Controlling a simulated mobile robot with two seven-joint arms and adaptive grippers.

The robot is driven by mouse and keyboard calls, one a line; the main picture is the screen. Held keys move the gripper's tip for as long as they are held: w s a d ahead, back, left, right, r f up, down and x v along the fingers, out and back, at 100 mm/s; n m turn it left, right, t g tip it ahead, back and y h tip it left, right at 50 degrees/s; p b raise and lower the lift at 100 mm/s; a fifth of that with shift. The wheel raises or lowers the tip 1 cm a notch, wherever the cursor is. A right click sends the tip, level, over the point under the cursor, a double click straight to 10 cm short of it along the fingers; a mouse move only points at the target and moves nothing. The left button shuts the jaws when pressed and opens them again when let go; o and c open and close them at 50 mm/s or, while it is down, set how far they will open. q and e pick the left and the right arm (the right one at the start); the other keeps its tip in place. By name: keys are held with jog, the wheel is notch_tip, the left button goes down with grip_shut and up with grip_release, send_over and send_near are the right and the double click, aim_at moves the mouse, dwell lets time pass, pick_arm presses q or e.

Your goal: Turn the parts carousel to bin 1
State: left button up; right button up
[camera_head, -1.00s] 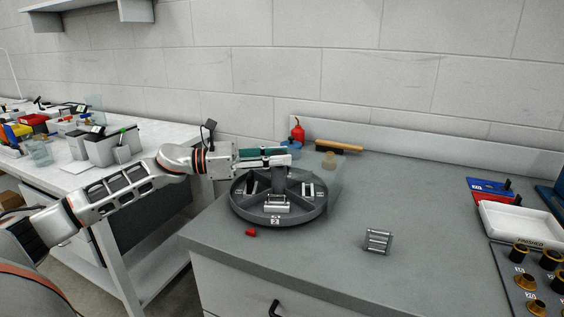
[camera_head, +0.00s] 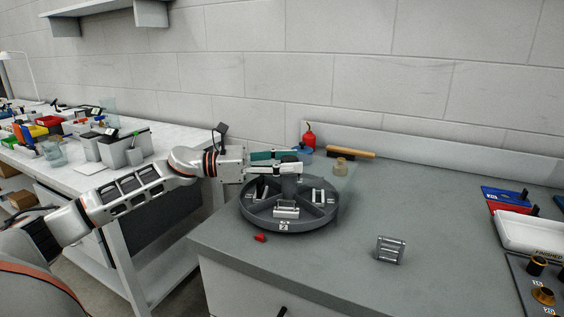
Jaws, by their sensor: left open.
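The parts carousel (camera_head: 288,228) is a round dark grey tray with divided bins, standing at the left end of the grey bench. A label reading 2 (camera_head: 283,226) is on its rim, facing me. Small metal parts lie in its bins, one in the front bin (camera_head: 286,212) and one in the right bin. My left gripper (camera_head: 297,163) is open and reaches in from the left over the carousel, at its central hub; whether it touches the hub I cannot tell. The label for bin 1 is not visible. My right gripper is not in view.
A small red piece (camera_head: 260,238) lies in front of the carousel, and a metal bracket (camera_head: 390,249) lies to its right. A red bottle (camera_head: 308,137) and a wooden-handled brush (camera_head: 350,154) are behind. Blue, red and white trays (camera_head: 527,231) stand at the right.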

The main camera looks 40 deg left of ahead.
pick_arm(q)
jog(key=shift+a, duration=0.1)
jog(key=shift+s+a+f, duration=0.1)
jog(key=shift+s+a, duration=0.35)
jog(key=shift+s, duration=0.05)
jog(key=v, duration=1)
jog(key=shift+s+a, duration=0.15)
jog(key=shift+s, duration=0.05)
